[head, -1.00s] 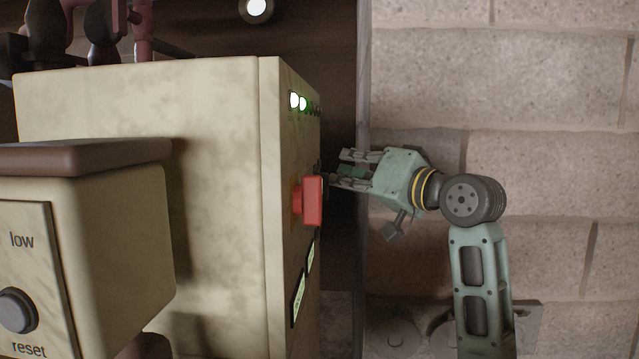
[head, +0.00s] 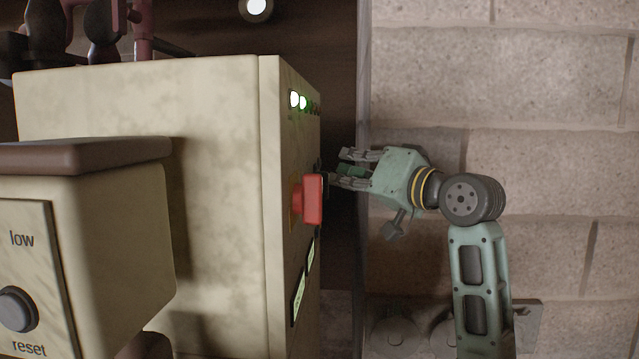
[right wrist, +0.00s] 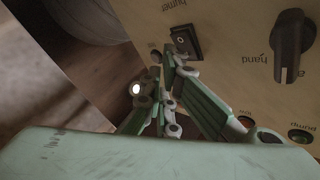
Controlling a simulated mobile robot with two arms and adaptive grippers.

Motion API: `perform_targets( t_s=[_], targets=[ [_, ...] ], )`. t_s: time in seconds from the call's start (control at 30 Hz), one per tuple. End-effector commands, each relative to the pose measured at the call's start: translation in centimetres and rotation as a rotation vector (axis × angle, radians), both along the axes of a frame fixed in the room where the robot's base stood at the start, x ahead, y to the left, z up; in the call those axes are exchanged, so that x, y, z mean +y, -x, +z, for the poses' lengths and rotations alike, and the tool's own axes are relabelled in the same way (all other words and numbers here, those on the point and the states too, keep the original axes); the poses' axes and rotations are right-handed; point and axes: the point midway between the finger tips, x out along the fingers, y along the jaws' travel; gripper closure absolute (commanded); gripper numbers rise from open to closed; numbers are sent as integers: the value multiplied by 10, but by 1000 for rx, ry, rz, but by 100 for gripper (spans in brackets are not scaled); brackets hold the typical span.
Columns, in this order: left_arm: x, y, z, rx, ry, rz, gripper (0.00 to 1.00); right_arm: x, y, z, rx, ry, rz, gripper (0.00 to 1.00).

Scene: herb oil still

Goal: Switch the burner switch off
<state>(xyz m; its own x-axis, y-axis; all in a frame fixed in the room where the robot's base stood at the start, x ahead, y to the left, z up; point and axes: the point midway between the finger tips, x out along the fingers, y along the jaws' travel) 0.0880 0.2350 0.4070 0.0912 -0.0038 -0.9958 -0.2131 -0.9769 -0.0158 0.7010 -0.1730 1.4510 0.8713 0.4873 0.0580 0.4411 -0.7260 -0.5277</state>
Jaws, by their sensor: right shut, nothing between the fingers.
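The burner switch (right wrist: 186,42) is a small black rocker on the cream panel, under a label that reads like "burner", in the right wrist view. Which way it is tipped I cannot tell. My right gripper (right wrist: 164,65) is shut and empty, with its fingertips at the near edge of the rocker; whether they touch it is unclear. In the head view my right gripper (head: 343,168) points left at the side face of the cream cabinet (head: 190,130), just behind the red button (head: 313,199). The rocker is not clear there. My left gripper is not in view.
A black knob (right wrist: 291,45) marked "hand" and small lamps (right wrist: 299,136) sit beside the switch. Lit green-white lights (head: 298,101) are on the cabinet's side. A box with a "reset" button (head: 16,310) stands at front left. A block wall (head: 540,90) is behind my right arm.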

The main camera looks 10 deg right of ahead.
Motion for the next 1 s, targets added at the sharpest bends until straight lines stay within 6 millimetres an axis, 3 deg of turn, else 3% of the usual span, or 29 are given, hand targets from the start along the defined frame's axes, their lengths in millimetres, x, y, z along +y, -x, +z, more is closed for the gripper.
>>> perform_targets(
  t_s=[1.0],
  targets=[
    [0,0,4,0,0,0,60,8,-2,-1,0,0,0,100]
  ],
)
